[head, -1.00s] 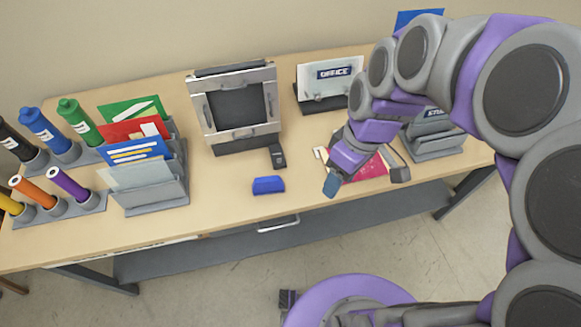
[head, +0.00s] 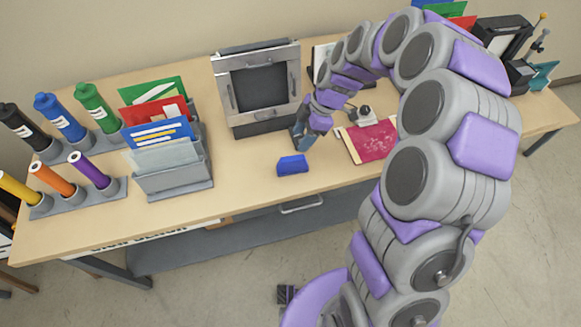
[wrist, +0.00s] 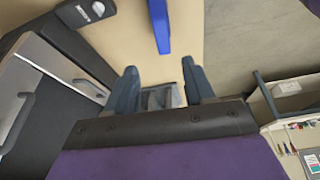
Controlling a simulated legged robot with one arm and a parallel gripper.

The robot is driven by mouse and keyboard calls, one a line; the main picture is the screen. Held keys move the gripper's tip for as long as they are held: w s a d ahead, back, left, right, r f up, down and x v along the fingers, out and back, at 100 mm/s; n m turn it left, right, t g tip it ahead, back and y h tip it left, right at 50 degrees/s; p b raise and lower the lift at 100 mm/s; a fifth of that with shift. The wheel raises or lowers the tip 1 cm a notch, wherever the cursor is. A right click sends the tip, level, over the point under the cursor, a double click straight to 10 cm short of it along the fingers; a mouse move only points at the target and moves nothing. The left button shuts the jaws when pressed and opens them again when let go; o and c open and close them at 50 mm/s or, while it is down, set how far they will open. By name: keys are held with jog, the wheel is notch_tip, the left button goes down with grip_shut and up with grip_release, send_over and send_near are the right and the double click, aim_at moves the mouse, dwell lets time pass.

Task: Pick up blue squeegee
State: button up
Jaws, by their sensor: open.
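The blue squeegee (head: 292,165) is a small blue block lying on the table near its front edge, in front of the black-and-silver framed machine. In the wrist view the blue squeegee (wrist: 161,25) shows at the top centre as a narrow blue bar, partly cut off by the frame. My gripper (head: 302,137) is just behind and slightly right of it in the head view, apart from it. In the wrist view my gripper (wrist: 161,82) has its two fingers spread, and the squeegee lies beyond the fingertips, not between them.
The framed machine (head: 258,85) stands close to my gripper on the left. A pink-red sheet (head: 370,142) lies to the right. A grey file rack (head: 178,180) with folders and several coloured tubes stand at the left. The table between rack and squeegee is clear.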

aim_at(296, 158)
jog(key=x, duration=0.4)
jog(key=shift+a+b, duration=0.2)
jog(key=shift+b, duration=0.1)
jog(key=f, duration=0.1)
jog(key=d+f, duration=0.1)
jog(key=f, duration=0.1)
jog(key=shift+s+d+f+b, duration=0.1)
jog(key=shift+d+f+b, duration=0.15)
jog(key=shift+d+b, duration=0.15)
jog(key=a+f, duration=0.1)
jog(key=a+f+b, duration=0.1)
jog(key=a+f, duration=0.2)
jog(key=f, duration=0.1)
jog(key=shift+s+a, duration=0.15)
jog(key=shift+s, duration=0.25)
jog(key=shift+d+f, duration=0.15)
jog(key=shift+d, duration=0.8)
jog(key=shift+c, duration=0.7)
jog(key=shift+a, duration=0.15)
jog(key=shift+c, duration=0.6)
jog(key=shift+a, duration=0.8)
jog(key=c, duration=0.5)
jog(key=shift+d, duration=0.25)
grip_shut()
jog(key=shift+w+d, duration=0.1)
jog(key=shift+d, duration=0.4)
